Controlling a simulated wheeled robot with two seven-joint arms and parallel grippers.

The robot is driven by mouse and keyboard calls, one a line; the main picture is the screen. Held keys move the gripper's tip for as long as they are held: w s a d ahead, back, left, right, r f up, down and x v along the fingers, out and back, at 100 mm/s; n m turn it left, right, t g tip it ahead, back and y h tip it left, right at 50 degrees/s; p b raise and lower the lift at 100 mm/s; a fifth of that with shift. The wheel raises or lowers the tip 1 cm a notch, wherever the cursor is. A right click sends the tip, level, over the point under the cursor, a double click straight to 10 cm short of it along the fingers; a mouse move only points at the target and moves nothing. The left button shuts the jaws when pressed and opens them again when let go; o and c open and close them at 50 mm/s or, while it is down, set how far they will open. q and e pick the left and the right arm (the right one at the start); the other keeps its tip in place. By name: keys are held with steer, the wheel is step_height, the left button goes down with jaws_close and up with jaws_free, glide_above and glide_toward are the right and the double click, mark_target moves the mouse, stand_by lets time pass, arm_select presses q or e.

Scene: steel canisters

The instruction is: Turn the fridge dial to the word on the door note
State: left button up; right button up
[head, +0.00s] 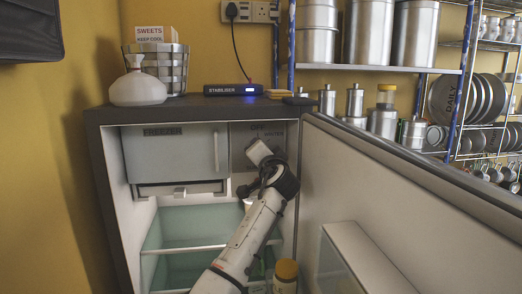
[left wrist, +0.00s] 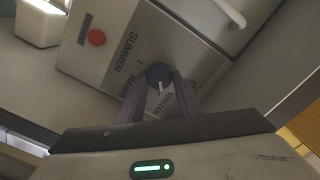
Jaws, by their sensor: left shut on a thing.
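The fridge dial (left wrist: 157,75) is a dark blue round knob with a white pointer. In the left wrist view it sits between the fingers of my left gripper (left wrist: 162,84), which is shut on it. The pointer faces the lower side of the picture, toward the word WINTER. SUMMER and RAINS are printed around the dial to its left. In the head view my left gripper (head: 258,152) reaches into the fridge at the control panel (head: 242,134) and hides the dial. No note shows on the visible part of the open door (head: 360,180). My right gripper is not in view.
The freezer box (head: 175,155) is left of the panel. A red button (left wrist: 97,37) is on the panel. A jar (head: 286,270) stands low in the fridge. A "SWEETS KEEP COOL" card (head: 150,34) shows at the basket on top. The open door bounds the right side.

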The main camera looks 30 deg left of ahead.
arm_select(q)
steer(key=m, duration=1.3)
steer(key=shift+f+m, duration=0.3)
steer(key=shift+f, duration=0.05)
stand_by(0.3)
steer(key=o, duration=1)
steer(key=shift+d, duration=0.1)
steer(key=b+v, duration=0.1)
steer(key=v, duration=0.9)
steer(key=shift+s, duration=0.15)
